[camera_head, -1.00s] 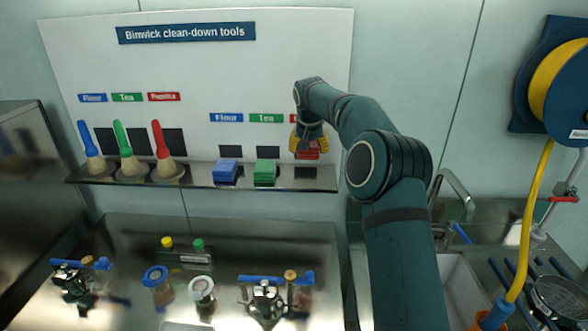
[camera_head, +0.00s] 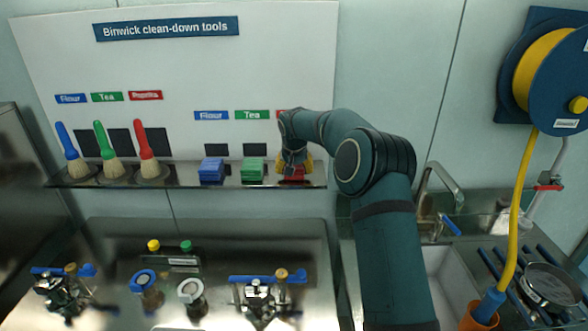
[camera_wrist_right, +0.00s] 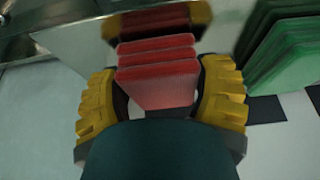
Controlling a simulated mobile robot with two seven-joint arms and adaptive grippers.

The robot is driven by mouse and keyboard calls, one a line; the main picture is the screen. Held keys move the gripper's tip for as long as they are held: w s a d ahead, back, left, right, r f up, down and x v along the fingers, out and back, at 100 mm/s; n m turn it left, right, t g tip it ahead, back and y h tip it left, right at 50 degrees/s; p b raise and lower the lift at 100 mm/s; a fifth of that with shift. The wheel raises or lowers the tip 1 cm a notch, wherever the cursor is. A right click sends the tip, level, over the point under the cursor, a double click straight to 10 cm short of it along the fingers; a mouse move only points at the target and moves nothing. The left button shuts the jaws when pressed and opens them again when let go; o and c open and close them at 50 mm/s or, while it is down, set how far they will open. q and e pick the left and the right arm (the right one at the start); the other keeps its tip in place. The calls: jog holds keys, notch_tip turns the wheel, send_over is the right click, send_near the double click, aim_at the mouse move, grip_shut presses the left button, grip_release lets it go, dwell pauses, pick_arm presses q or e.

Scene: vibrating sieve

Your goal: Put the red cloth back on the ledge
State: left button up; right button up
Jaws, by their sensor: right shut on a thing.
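The red cloth (camera_wrist_right: 158,72) is a folded stack of red layers between the yellow fingers of my right gripper (camera_wrist_right: 160,100) in the right wrist view. The gripper is shut on it. In the head view my right gripper (camera_head: 294,168) holds the red cloth (camera_head: 293,172) at the right end of the metal ledge (camera_head: 185,177), beside the green cloth (camera_head: 253,169). I cannot tell whether the red cloth touches the ledge. My left gripper is not in view.
A blue cloth (camera_head: 211,170) and blue, green and red brushes (camera_head: 147,150) stand along the ledge. The green cloth is close beside my gripper in the wrist view (camera_wrist_right: 285,45). A sink (camera_head: 447,285) and yellow hose (camera_head: 515,215) are at the right.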

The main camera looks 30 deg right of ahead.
jog(key=shift+f, duration=0.15)
jog(key=o, duration=1.1)
jog(key=shift+w, duration=0.1)
jog(key=shift+o, duration=0.2)
jog(key=v, duration=1.2)
jog(key=shift+a, duration=0.1)
